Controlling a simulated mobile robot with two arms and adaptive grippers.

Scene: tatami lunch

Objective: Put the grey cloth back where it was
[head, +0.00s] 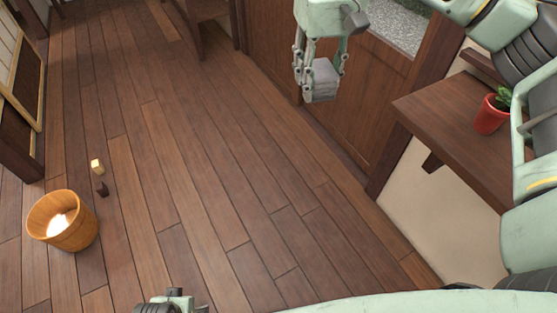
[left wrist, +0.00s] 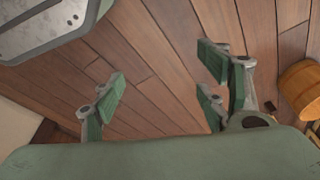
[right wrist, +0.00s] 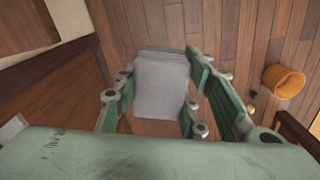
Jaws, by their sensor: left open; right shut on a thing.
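The grey cloth (head: 324,77) is a small folded block. My right gripper (head: 320,88) is shut on it and holds it in the air, in front of the wooden wall panel at the upper middle of the head view. In the right wrist view the cloth (right wrist: 160,85) sits between the green finger pads and sticks out past the fingertips. My left gripper (left wrist: 160,85) is open and empty above the floor; only its top shows at the bottom edge of the head view (head: 172,303).
A wooden bucket (head: 66,232) with something white inside stands on the floor at left, near two small blocks (head: 98,166) (head: 102,189). A wooden shelf (head: 455,125) with a red potted plant (head: 492,112) is at right. The middle floor is clear.

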